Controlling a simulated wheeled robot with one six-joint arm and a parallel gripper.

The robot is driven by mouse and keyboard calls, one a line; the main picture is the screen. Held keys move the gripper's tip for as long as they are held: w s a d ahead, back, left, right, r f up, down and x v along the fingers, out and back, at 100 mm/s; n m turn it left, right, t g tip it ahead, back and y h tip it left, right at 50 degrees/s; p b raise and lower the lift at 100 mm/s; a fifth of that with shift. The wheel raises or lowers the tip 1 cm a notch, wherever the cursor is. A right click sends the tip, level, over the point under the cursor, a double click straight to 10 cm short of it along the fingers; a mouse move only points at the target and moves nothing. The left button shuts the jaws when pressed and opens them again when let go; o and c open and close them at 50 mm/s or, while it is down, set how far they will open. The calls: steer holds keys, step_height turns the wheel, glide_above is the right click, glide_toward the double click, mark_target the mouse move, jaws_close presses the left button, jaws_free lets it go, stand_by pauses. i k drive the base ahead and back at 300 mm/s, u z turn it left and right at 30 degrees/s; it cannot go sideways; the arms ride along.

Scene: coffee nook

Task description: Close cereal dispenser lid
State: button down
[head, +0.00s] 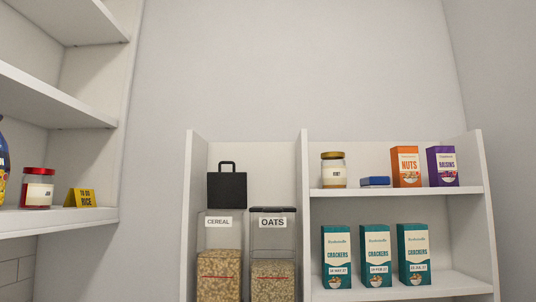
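The cereal dispenser (219,250) is a clear box with a "CEREAL" label, standing in the left bay of the back shelf unit. It holds light brown cereal up to roughly its middle. Its lid (227,190) is a black panel with a loop handle on top, and it stands upright above the box, so the lid is open. My gripper is not in view.
The "OATS" dispenser (273,254) stands close beside it on the right, with its dark lid down flat. Shelf walls (304,220) flank the bay. A jar (333,170), nuts box (406,166) and crackers boxes (376,255) fill shelves to the right.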

mark_target(226, 190)
steer(key=z, duration=0.15)
steer(key=k, duration=0.45)
steer(key=u, duration=0.55)
steer(key=i, duration=0.8)
steer(key=u, duration=0.45)
